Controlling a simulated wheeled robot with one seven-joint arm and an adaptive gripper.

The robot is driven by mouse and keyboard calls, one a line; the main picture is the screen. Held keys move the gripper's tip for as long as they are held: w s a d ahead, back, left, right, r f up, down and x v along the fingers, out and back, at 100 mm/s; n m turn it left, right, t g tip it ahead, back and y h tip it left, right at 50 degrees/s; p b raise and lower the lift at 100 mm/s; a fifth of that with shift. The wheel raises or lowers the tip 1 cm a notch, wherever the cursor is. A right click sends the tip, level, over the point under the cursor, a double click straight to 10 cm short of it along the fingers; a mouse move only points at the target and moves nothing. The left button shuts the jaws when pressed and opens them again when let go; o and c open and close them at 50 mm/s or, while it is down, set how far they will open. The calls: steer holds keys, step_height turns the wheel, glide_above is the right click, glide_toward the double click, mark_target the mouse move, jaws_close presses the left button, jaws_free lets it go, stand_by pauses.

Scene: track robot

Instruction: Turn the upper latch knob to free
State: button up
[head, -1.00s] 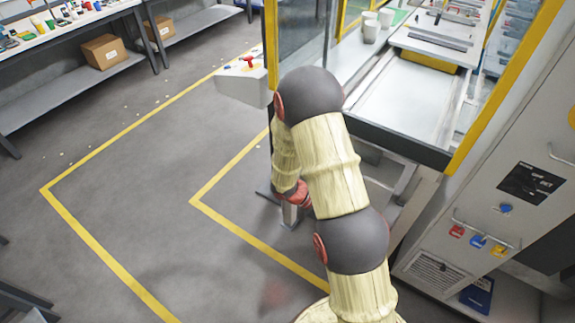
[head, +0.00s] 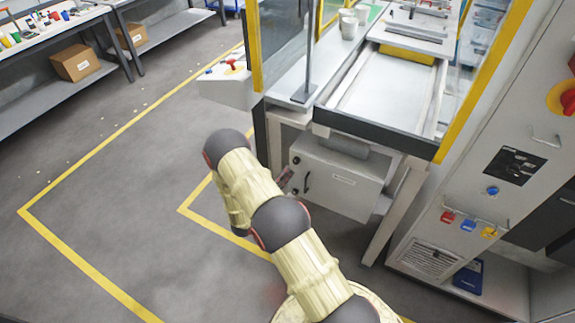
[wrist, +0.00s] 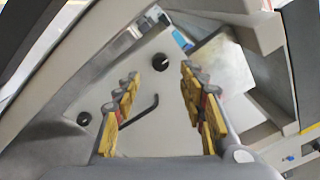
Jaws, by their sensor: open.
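Under the bench, a light grey cabinet door (head: 345,182) has a dark upper latch knob (head: 296,160) near its left edge and a dark curved handle (head: 306,183) below it. In the wrist view, two round black knobs show on the pale door, one ahead of the fingertips (wrist: 165,62) and one at the left (wrist: 84,118). The handle (wrist: 142,110) lies between them. I cannot tell for certain which knob there is the upper one. My gripper (wrist: 161,75) is open and empty, with yellow finger pads, apart from the knobs. In the head view my arm mostly hides it.
The bench (head: 390,95) overhangs the door, and its leg (head: 398,210) stands to the right. A grey control cabinet (head: 490,190) is at the far right. A small console (head: 228,88) juts out at upper left. The floor at left is open.

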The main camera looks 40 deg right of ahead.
mark_target(295, 163)
steer(key=shift+b+x, duration=1)
steer(key=shift+x, duration=2.9)
steer(key=shift+f, duration=0.1)
steer(key=c, duration=0.3)
steer(key=c, duration=0.7)
jaws_close()
